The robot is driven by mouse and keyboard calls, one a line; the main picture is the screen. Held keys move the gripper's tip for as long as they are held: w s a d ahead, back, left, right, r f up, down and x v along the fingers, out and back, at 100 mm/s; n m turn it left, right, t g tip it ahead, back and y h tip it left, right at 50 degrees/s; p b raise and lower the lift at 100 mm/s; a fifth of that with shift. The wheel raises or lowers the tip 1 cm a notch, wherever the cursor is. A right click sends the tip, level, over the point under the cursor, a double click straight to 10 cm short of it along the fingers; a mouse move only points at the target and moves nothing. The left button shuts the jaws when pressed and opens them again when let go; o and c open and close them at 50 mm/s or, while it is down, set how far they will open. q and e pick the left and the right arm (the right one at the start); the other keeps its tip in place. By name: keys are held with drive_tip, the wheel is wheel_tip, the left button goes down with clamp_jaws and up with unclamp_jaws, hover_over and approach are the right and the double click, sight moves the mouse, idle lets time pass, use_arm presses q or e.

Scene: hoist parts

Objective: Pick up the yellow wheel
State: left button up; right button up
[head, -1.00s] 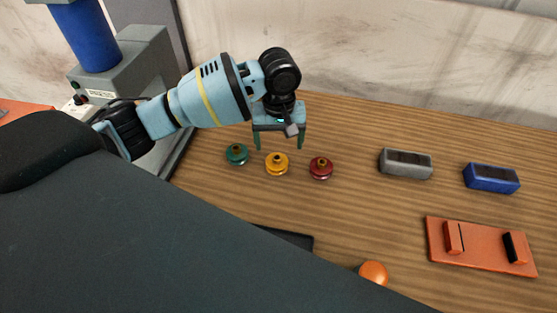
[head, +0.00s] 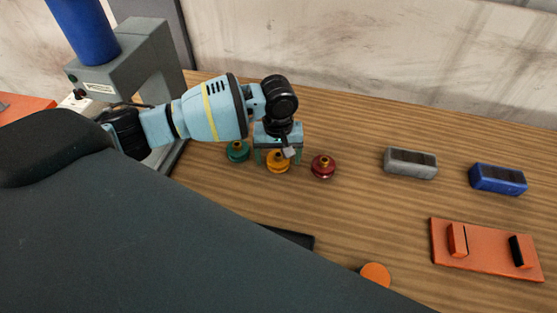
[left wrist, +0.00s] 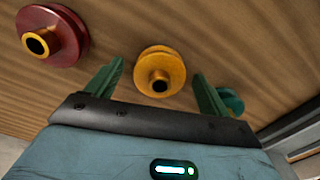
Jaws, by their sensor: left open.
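The yellow wheel (head: 278,163) lies on the wooden table between a green wheel (head: 237,151) and a red wheel (head: 323,167). My left gripper (head: 278,158) is open and low over the yellow wheel in the head view, hiding part of its top. In the left wrist view the yellow wheel (left wrist: 160,72) shows between and ahead of the two green fingers (left wrist: 158,88), apart from both. The red wheel (left wrist: 52,36) is outside the left finger there, and the green wheel (left wrist: 231,101) is partly hidden behind the right finger. My right gripper is not in view.
A grey block (head: 410,164) and a blue block (head: 498,179) lie to the right. An orange plate (head: 485,250) with two upright pieces and an orange round thing (head: 376,274) are nearer the front. A grey machine frame (head: 150,70) stands at the left.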

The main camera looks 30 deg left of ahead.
use_arm(q)
drive_tip(key=c, duration=1.3)
drive_tip(key=shift+r, duration=0.1)
drive_tip(key=shift+c, duration=0.9)
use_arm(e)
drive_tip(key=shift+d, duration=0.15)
